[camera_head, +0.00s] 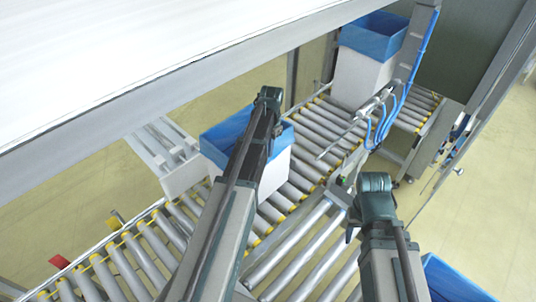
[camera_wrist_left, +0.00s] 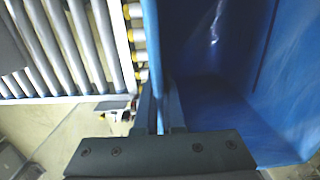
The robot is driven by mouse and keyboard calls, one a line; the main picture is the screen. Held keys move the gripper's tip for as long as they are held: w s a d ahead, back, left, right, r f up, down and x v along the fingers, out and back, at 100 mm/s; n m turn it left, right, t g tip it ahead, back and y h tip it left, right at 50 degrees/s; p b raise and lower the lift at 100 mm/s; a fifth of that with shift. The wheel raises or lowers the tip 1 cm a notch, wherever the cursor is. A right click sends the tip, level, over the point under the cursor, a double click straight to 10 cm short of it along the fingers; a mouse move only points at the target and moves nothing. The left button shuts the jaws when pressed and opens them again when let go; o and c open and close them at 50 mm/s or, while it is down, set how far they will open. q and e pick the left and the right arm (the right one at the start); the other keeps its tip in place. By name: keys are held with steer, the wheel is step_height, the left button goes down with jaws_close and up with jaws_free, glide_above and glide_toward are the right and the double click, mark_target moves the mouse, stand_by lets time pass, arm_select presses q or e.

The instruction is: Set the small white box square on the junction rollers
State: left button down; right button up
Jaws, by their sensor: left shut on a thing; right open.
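A white box with a blue liner (camera_head: 273,171) is on or just above the rollers in the middle of the head view, partly hidden behind my left arm. In the left wrist view, my left gripper (camera_wrist_left: 160,105) is shut on the box's wall, with the blue liner (camera_wrist_left: 215,100) filling the right side. I cannot tell whether the box's bottom rests fully on the rollers. The junction rollers (camera_head: 304,238) lie to the right of the box. My right gripper (camera_head: 352,226) is open and empty above them; its fingers are mostly hidden.
Another white box with a blue liner (camera_head: 360,82) stands on the rollers at the back. A blue-lined container (camera_head: 452,280) shows at the lower right. A metal post with blue hoses (camera_head: 388,110) rises beside the conveyor. A white shelf (camera_head: 130,40) overhangs the upper left.

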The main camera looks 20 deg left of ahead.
arm_select(q)
steer(key=f+b, duration=0.2)
steer(key=w+f+b, duration=0.1)
steer(key=shift+a+f+b, duration=0.35)
steer(key=shift+a, duration=0.05)
steer(key=c, duration=1)
jaws_free()
